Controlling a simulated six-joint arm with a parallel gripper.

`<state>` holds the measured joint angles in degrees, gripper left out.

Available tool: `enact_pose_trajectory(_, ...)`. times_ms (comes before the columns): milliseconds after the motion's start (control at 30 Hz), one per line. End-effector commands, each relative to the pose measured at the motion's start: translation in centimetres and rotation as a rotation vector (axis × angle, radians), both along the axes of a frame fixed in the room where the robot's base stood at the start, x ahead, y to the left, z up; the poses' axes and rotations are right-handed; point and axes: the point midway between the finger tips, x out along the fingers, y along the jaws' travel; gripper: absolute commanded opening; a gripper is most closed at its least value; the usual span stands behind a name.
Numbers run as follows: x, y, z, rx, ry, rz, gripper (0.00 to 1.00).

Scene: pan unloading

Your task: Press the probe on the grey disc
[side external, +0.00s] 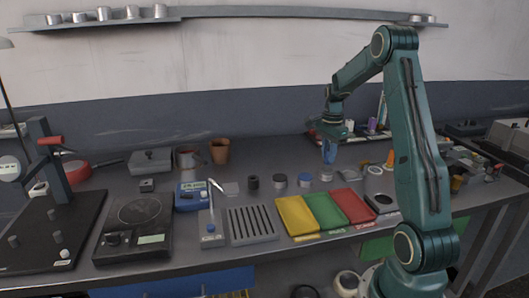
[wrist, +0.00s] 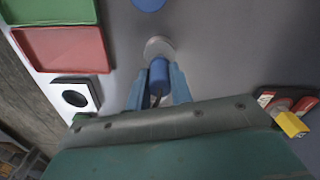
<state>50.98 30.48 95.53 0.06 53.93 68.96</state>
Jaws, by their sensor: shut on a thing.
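My gripper (wrist: 158,88) is shut on a blue cylindrical probe (wrist: 158,76), held between its two blue fingers. The grey disc (wrist: 158,46) lies on the bench just beyond the fingertips in the wrist view, and the probe's end overlaps its near edge there. I cannot tell whether the probe touches the disc. In the side view my gripper (side external: 329,155) points down over the bench. The disc shows there as a small pale shape (side external: 327,176) below the fingers, and the probe is hard to tell from the blue fingers.
A blue-topped cylinder (side external: 305,180) stands left of my gripper. Yellow (side external: 296,216), green (side external: 324,210) and red (side external: 352,205) trays lie in front. A white pad with a black circle (wrist: 75,96) and a yellow block (wrist: 292,124) flank my gripper in the wrist view.

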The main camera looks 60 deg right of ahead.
Motion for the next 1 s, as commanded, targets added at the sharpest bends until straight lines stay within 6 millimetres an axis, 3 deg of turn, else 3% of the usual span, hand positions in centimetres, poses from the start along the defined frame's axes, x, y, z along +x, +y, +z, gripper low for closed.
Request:
enact_pose_trajectory(467,0.0,0.0,0.1,0.002,0.001,0.000,0.00)
enact_pose_trajectory(1000,0.0,0.0,2.6,0.000,-0.001,0.000,0.00)
